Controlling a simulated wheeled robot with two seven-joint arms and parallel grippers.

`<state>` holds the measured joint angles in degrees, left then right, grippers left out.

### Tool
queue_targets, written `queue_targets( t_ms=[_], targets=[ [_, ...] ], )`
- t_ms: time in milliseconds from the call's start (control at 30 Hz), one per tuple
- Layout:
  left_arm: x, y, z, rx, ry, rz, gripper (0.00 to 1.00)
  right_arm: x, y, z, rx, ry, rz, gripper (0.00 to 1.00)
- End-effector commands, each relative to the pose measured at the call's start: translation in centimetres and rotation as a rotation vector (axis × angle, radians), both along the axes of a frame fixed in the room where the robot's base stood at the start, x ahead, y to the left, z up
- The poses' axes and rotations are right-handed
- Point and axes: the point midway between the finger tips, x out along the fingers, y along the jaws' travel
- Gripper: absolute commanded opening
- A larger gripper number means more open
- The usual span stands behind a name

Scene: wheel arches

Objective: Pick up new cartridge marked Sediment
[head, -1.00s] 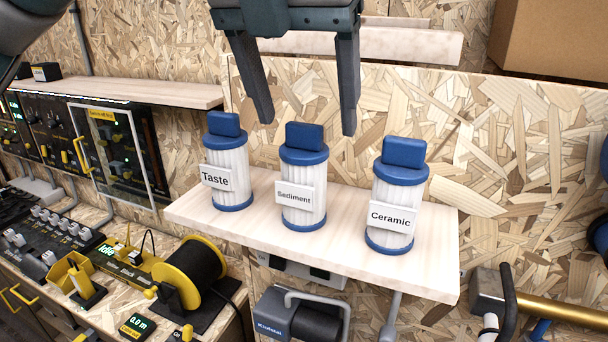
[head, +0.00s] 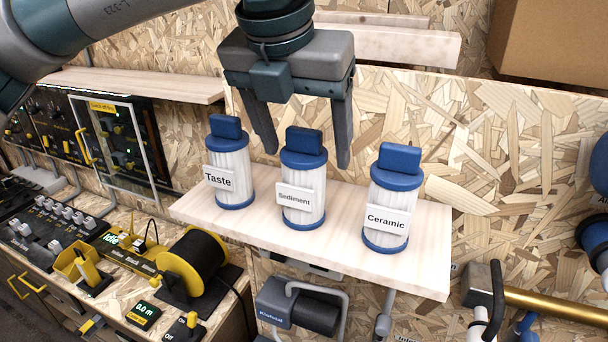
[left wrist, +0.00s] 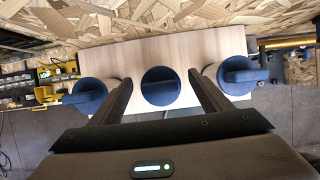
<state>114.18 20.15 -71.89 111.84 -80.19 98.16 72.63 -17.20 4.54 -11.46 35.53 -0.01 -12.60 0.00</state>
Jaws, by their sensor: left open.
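The Sediment cartridge (head: 303,190) stands upright on a light wooden shelf (head: 420,270), between the Taste cartridge (head: 231,178) on the left and the Ceramic cartridge (head: 388,212) on the right. Each is white and pleated with a blue base and a blue cap with a block handle. My left gripper (head: 307,160) is open, its fingers pointing down on either side of the Sediment cap and apart from it. In the left wrist view, the Sediment cap (left wrist: 160,87) shows between the fingers (left wrist: 160,95). My right gripper is not in view.
A box (head: 550,42) stands at the upper right. Below left, a bench holds a black cable spool (head: 205,262) and yellow-trimmed devices. A brass-coloured pipe (head: 555,305) is at lower right. The chipboard wall stands close behind the shelf.

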Motion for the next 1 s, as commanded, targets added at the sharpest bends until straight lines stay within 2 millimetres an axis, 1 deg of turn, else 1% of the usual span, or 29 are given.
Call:
queue_targets(
  t_ms=[367, 467, 500, 567, 600, 633, 867, 1000],
  targets=[
    [0.00, 0.00, -0.02, 0.000, 0.000, 0.000, 0.72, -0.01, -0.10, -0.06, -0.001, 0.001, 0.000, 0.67],
    [-0.01, 0.00, -0.01, 0.000, 0.000, 0.000, 0.50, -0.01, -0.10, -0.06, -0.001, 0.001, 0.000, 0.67],
    [-0.01, -0.01, -0.01, 0.000, 0.000, 0.000, 0.41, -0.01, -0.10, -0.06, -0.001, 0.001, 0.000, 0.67],
    [-0.01, -0.01, -0.01, 0.000, 0.000, 0.000, 0.26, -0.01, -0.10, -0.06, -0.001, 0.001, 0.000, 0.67],
    [-0.01, -0.01, -0.01, 0.000, 0.000, 0.000, 0.17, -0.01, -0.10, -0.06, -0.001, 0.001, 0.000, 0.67],
    [-0.01, -0.01, 0.00, 0.000, 0.000, 0.000, 0.11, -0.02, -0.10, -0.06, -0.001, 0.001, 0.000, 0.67],
    [0.00, -0.01, 0.05, 0.000, -0.001, 0.000, 0.11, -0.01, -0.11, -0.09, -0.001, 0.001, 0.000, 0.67],
    [0.02, -0.04, 0.46, -0.001, -0.002, 0.000, 0.11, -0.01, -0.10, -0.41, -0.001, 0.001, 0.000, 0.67]
  ],
)
